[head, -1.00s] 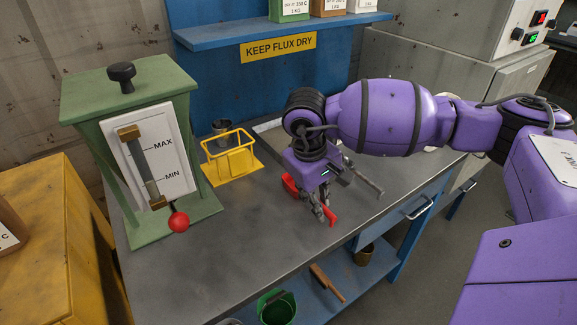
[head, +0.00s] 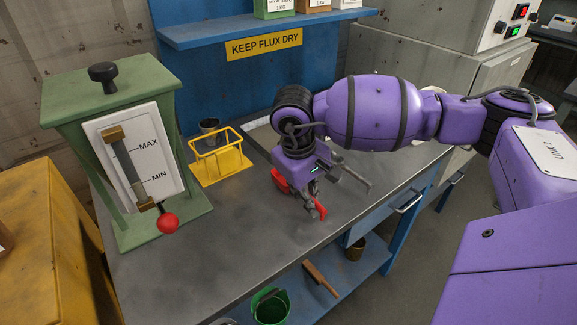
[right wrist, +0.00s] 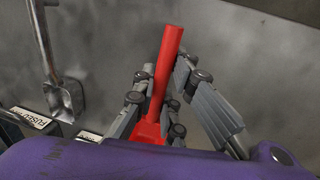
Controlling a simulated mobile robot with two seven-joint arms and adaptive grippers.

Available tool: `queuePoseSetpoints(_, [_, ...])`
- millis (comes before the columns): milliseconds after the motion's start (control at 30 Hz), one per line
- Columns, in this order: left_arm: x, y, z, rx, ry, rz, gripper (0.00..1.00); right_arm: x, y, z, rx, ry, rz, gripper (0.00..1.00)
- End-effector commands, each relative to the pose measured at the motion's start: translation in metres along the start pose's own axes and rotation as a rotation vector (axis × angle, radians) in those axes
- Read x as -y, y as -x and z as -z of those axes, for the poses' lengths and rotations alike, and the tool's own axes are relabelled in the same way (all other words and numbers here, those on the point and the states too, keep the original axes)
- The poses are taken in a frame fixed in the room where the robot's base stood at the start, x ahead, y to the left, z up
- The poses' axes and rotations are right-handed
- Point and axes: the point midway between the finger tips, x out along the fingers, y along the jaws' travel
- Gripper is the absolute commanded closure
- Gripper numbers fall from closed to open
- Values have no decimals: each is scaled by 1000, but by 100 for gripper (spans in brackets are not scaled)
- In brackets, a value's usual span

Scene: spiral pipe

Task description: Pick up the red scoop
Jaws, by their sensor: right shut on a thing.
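The red scoop (head: 320,209) is at my right gripper (head: 311,204), over the grey bench top. In the head view its handle end shows below the fingers and its red bowl (head: 280,181) shows on the left side of the gripper, partly hidden. In the right wrist view the red handle (right wrist: 166,70) runs between the fingers of my right gripper (right wrist: 165,95), which are shut on it. The lower part of the scoop is hidden behind my purple wrist. I cannot tell whether the scoop touches the bench. My left gripper is not in view.
A metal ladle-like tool (right wrist: 64,95) lies beside the gripper. A yellow wire holder (head: 219,162) and dark cup (head: 209,127) stand left on the bench, near the green hopper (head: 120,90) with a red-knobbed lever. The front left bench top is clear. A green bucket (head: 270,306) sits below.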

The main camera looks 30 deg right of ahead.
Motion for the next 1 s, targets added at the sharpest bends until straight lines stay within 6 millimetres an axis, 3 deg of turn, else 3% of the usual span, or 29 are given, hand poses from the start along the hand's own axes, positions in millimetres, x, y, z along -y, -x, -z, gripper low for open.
queuePoseSetpoints(167, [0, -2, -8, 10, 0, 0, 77, -5, 24, 1, -3, 0, -1, 100])
queuePoseSetpoints(433, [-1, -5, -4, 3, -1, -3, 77, 30, 92, -20, -8, 7, 3, 100])
queuePoseSetpoints(600, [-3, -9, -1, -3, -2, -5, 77, 64, 117, -40, -6, 9, 3, 100])
queuePoseSetpoints(800, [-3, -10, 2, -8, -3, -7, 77, 89, 138, -54, -6, 4, 1, 100])
queuePoseSetpoints(1000, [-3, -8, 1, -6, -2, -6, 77, 99, 146, -60, -3, 1, 0, 100])
